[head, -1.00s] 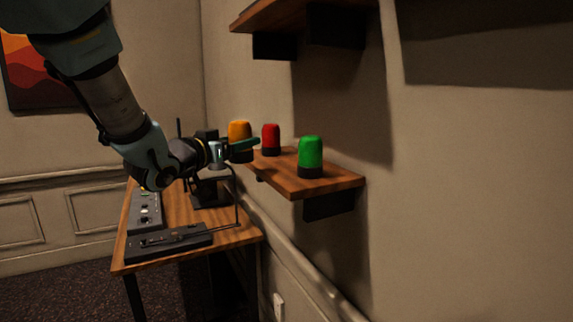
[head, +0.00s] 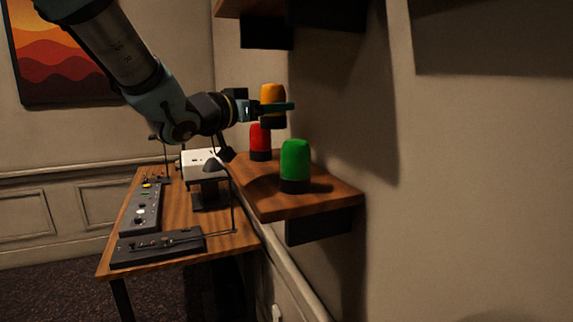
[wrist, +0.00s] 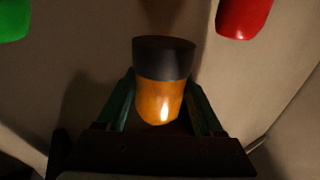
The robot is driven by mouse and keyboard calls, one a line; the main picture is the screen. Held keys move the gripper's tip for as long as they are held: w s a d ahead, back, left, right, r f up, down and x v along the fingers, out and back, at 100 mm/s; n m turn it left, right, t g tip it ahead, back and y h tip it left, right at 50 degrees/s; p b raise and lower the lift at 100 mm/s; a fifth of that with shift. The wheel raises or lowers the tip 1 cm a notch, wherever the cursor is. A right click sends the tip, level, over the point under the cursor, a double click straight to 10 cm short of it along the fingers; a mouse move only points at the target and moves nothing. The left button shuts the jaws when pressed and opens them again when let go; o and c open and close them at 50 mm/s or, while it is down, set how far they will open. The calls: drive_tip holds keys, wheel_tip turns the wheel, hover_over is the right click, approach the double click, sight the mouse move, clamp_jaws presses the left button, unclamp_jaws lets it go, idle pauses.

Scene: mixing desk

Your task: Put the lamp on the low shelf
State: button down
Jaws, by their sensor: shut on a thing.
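An orange lamp (head: 272,93) with a dark base is held in my gripper (head: 288,106), above the low shelf (head: 310,208) in the head view. The wrist view shows the orange lamp (wrist: 160,98) between both fingers of my gripper (wrist: 162,105). The low shelf is a wooden board on the wall. A red lamp (head: 260,139) and a green lamp (head: 295,160) stand upright on it. The red lamp (wrist: 244,17) and the green lamp (wrist: 14,20) also show partly in the wrist view's upper corners.
A higher shelf (head: 236,8) is on the wall above. A wooden desk (head: 226,238) with a grey control panel (head: 143,207), a dark device (head: 158,248) and a white box (head: 199,160) stands left of the low shelf. Bare shelf surface shows in front of the green lamp.

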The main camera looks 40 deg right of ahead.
drive_tip(key=f, duration=0.2)
drive_tip(key=f+p, duration=0.1)
drive_tip(key=f, duration=0.2)
drive_tip(key=shift+d+f, duration=0.2)
drive_tip(key=shift+f, duration=0.15)
wheel_tip(320, 180, down, 4)
drive_tip(key=shift+f+p, duration=0.1)
drive_tip(key=shift+p, duration=0.6)
unclamp_jaws()
drive_tip(key=shift+a, duration=0.1)
drive_tip(key=a+b, duration=0.1)
drive_tip(key=a, duration=0.3)
drive_tip(key=a+b, duration=0.2)
drive_tip(key=a, duration=0.2)
drive_tip(key=s+a+b, duration=0.1)
drive_tip(key=a, duration=0.3)
drive_tip(key=shift+s, duration=0.1)
